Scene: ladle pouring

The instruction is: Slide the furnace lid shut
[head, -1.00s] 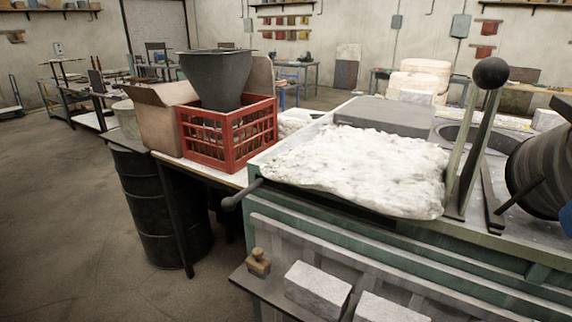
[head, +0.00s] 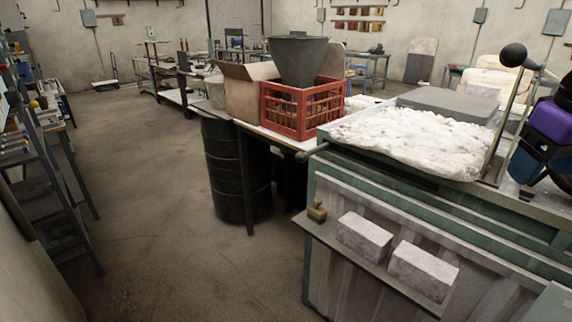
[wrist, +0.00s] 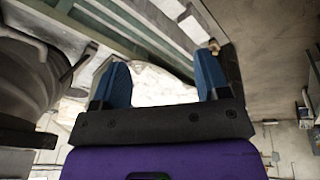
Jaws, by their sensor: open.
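The furnace (head: 430,225) is a green and grey metal bench body at the right in the head view. A rough white slab (head: 415,135) lies on its top, with a flat grey plate (head: 450,106) behind; I cannot tell for certain which part is the lid. A lever with a black ball knob (head: 513,55) stands upright at the slab's right end. A dark rod handle (head: 313,153) sticks out at the left front corner. My gripper (wrist: 162,82), purple with blue fingers, is open and empty; its purple body (head: 552,122) shows at the right edge, beside the lever.
Two pale bricks (head: 364,237) and a small brass piece (head: 317,210) sit on the front ledge. A red crate (head: 300,107) holding a dark hopper (head: 297,58), a cardboard box (head: 243,95) and a black drum (head: 233,170) stand left. Shelving (head: 40,150) lines the far left; the floor between is clear.

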